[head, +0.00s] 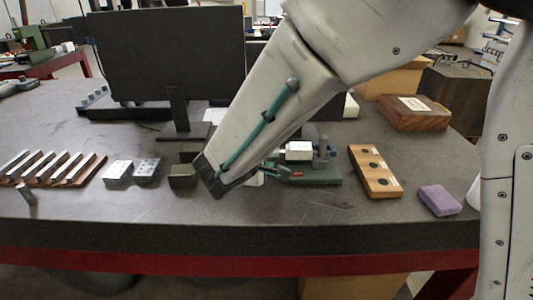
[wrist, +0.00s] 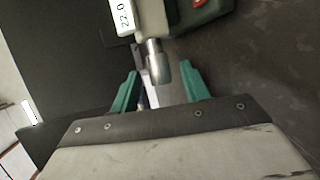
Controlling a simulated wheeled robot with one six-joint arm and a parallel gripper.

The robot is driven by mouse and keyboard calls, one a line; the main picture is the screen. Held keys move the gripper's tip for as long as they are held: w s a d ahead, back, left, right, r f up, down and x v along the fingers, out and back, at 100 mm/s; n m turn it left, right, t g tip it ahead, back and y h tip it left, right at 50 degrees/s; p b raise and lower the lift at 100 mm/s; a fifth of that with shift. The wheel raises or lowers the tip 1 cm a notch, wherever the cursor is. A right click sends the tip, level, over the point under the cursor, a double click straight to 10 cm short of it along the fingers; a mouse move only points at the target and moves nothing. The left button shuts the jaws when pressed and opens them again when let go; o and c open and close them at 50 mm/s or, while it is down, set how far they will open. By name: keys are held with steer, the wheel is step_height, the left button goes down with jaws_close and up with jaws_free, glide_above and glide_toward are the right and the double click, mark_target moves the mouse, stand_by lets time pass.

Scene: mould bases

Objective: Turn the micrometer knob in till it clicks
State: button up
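The micrometer stands on the dark table on a green base (head: 315,175), with a white readout block (head: 299,150) above it. In the wrist view the readout (wrist: 124,15) shows "22.0". The metal micrometer knob (wrist: 157,66) points towards my gripper. My gripper (wrist: 160,83) is open, with one green finger on each side of the knob's end and a visible gap on both sides. In the head view my arm hides the knob and most of my gripper.
A wooden block with dark round holes (head: 375,171) and a purple block (head: 439,200) lie to the right. Metal blocks (head: 118,173) and a rack of bars (head: 50,168) lie to the left. A dark monitor (head: 170,60) stands behind.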

steer(key=v, duration=0.7)
steer(key=shift+s, duration=0.35)
steer(key=shift+a+r, duration=0.15)
steer(key=s+d+f+g, duration=0.1)
steer(key=d, duration=0.1)
steer(key=s+d+f+g+h, duration=0.1)
steer(key=s+d, duration=0.1)
steer(key=shift+s+f+g, duration=0.15)
steer(key=shift+s+g, duration=0.2)
steer(key=shift+g, duration=0.05)
steer(key=s+d+r+m+g+y, duration=0.3)
steer(key=s+d+m, duration=0.4)
steer(key=s+d, duration=0.3)
steer(key=s+d+r+m+g+y, duration=0.4)
steer(key=s+d+m, duration=0.3)
steer(key=s+d, duration=0.3)
steer(key=shift+d+m+g, duration=0.3)
steer(key=shift+d+m, duration=0.1)
steer(key=shift+d, duration=1.3)
